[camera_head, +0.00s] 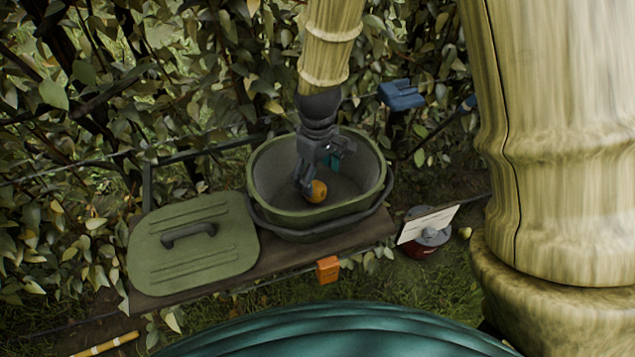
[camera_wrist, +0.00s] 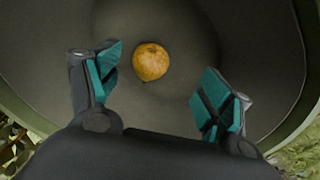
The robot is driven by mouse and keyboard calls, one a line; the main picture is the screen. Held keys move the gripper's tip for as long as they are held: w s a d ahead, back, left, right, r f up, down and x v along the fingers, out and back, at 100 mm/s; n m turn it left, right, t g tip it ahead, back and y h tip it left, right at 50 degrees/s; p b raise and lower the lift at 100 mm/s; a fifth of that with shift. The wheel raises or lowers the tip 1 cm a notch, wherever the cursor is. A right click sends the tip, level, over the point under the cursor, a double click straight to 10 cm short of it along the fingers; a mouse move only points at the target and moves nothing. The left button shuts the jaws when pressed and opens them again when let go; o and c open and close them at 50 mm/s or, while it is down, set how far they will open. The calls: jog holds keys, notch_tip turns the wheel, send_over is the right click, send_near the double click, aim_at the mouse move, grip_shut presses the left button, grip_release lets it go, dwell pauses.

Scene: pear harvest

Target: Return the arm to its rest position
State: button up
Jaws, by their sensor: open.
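My gripper (camera_head: 322,165) points down inside a green tub with a dark inner wall (camera_head: 270,165). Its two teal-padded fingers are spread apart and empty, as the wrist view (camera_wrist: 158,88) shows. A yellow-orange pear (camera_head: 316,191) lies in the tub near the fingers. In the wrist view the pear (camera_wrist: 151,62) lies on the grey tub floor, beyond the fingertips and between them in the picture, apart from both. My arm comes down from above the tub, covering part of its far rim in the head view.
A green lid with a dark handle (camera_head: 190,262) lies left of the tub on a wooden shelf (camera_head: 375,232). An orange block (camera_head: 327,269) is at its front edge. A red pot with a white card (camera_head: 428,225) stands right. Leafy branches crowd behind, with a blue object (camera_head: 401,95).

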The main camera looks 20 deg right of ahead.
jog(key=shift+r, duration=1.3)
